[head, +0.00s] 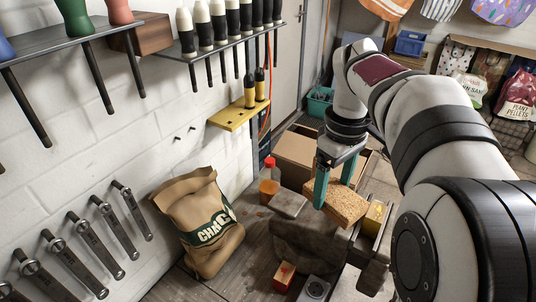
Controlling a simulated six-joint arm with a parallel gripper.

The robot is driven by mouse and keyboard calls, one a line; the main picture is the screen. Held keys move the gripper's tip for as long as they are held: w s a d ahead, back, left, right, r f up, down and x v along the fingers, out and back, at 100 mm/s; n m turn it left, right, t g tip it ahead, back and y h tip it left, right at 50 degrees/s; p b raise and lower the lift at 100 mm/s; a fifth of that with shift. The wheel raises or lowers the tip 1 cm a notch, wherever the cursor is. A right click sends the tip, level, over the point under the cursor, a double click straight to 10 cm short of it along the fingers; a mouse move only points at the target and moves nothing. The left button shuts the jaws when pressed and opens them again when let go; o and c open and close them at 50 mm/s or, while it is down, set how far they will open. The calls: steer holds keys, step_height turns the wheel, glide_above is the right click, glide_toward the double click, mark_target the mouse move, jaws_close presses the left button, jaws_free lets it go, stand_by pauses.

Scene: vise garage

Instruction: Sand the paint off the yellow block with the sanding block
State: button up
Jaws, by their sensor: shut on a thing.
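My gripper (332,194), with teal fingers, points down over the bench and is shut on the sanding block. The sanding block (346,206) is a tan, speckled, cork-like block, held tilted. The yellow block (375,215) sits just right of the sanding block, in what looks like the vise (383,238). Whether the sanding block touches the yellow block cannot be told from this view. Part of the vise is hidden by my arm, and the paint on the yellow block is too small to make out.
A paper sack (198,225) stands left on the bench (215,288). A small orange-red box (285,274) and a grey square item (315,289) lie in front. A cardboard box (292,150) is behind.

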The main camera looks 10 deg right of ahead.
mark_target(380, 204)
steer(key=s+d+r+n, duration=0.2)
steer(key=s+d+n, duration=0.15)
steer(key=d, duration=0.55)
step_height(380, 204, down, 6)
steer(key=n, duration=0.1)
steer(key=shift+w, duration=0.15)
steer(key=shift+w+d+f, duration=0.25)
steer(key=shift+f, duration=0.45)
steer(key=shift+w+d+f, duration=0.2)
steer(key=shift+d+f, duration=0.05)
steer(key=shift+f, duration=0.4)
steer(key=shift+c, duration=0.7)
steer(key=shift+w+d, duration=1.85)
steer(key=shift+d, duration=0.05)
steer(key=shift+s+a, duration=2.35)
steer(key=shift+a, duration=0.05)
step_height(380, 204, up, 8)
steer(key=shift+r, duration=0.15)
